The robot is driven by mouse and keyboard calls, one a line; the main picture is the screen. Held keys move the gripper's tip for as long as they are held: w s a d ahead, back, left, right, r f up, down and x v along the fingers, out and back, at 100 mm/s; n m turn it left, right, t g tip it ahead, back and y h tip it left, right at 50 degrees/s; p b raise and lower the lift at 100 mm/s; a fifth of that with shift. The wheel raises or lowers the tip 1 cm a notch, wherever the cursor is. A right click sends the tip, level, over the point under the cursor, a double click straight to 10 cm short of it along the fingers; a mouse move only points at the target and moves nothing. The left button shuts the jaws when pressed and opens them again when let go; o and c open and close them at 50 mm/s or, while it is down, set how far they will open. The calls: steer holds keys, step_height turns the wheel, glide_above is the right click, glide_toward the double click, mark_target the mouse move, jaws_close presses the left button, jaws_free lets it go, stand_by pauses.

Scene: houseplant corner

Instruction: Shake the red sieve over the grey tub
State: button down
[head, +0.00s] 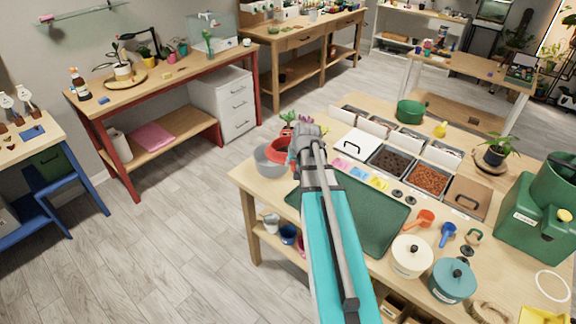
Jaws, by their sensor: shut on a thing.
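The red sieve (279,149) is at the left end of the near wooden table. It shows at the rim of the grey tub (268,162), over the tub's right side as seen from the head. My gripper (296,150) is shut on the sieve, at its right side. My arm and wrist hide the grip itself and part of the sieve. The grey tub stands on the table's left corner, and its inside is mostly hidden.
A green mat (372,215) lies right of my arm. Bins of dark and reddish material (428,180) stand behind it. Potted plants (289,120) stand behind my gripper.

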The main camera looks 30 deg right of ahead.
mark_target(273, 154)
steer(key=shift+w, duration=0.1)
steer(key=shift+t, duration=0.8)
steer(key=w+f+b, duration=0.2)
steer(key=w, duration=0.2)
steer(key=w+f+b, duration=0.2)
steer(key=w, duration=0.2)
steer(key=w+f+b, duration=0.2)
steer(key=w+b, duration=0.1)
steer(key=w, duration=0.2)
steer(key=shift+a, duration=0.15)
steer(key=shift+w+a, duration=0.1)
steer(key=shift+w, duration=0.3)
steer(key=shift+f+b, duration=0.45)
steer(key=shift+b, duration=0.15)
steer(key=shift+f+b, duration=1.05)
steer(key=shift+f, duration=0.2)
